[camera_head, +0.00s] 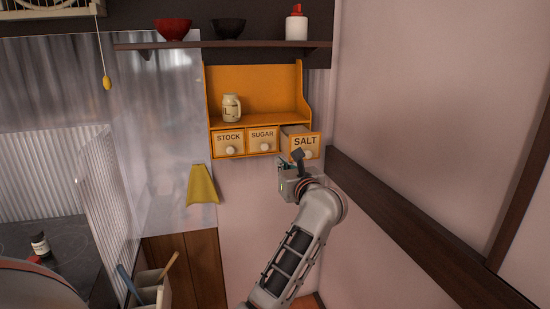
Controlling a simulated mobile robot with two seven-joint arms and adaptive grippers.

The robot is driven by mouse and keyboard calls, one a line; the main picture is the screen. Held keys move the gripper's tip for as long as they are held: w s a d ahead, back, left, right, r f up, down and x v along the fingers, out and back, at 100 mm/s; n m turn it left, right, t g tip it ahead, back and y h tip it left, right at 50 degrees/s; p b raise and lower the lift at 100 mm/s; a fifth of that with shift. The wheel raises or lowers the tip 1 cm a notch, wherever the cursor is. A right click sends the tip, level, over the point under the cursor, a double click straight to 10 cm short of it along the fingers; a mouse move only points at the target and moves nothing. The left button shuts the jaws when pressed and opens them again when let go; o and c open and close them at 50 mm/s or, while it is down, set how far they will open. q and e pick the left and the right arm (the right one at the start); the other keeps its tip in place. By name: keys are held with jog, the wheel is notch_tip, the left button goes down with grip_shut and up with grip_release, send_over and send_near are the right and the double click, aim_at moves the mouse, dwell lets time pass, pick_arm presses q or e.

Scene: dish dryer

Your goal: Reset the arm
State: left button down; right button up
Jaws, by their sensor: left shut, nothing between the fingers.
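My left arm (296,250) reaches up from the lower middle of the head view. My left gripper (291,160) is shut and empty, just below and in front of the SALT drawer (302,142). I cannot tell whether it touches the drawer. The SALT drawer sticks out from the orange wall shelf (255,82). The STOCK drawer (228,144) and the SUGAR drawer (262,141) sit flush with the shelf. The wrist covers part of the wall below the drawers. My right gripper is not in view.
A jar (231,107) stands on the orange shelf. Above, a dark shelf (220,45) holds a red bowl (172,28), a dark bowl (228,28) and a red-topped bottle (296,25). The wall (420,120) bounds the right.

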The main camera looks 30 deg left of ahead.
pick_arm(q)
jog(key=shift+v, duration=0.8)
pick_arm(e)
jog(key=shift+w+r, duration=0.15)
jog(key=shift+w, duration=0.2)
pick_arm(q)
jog(key=shift+f, duration=0.1)
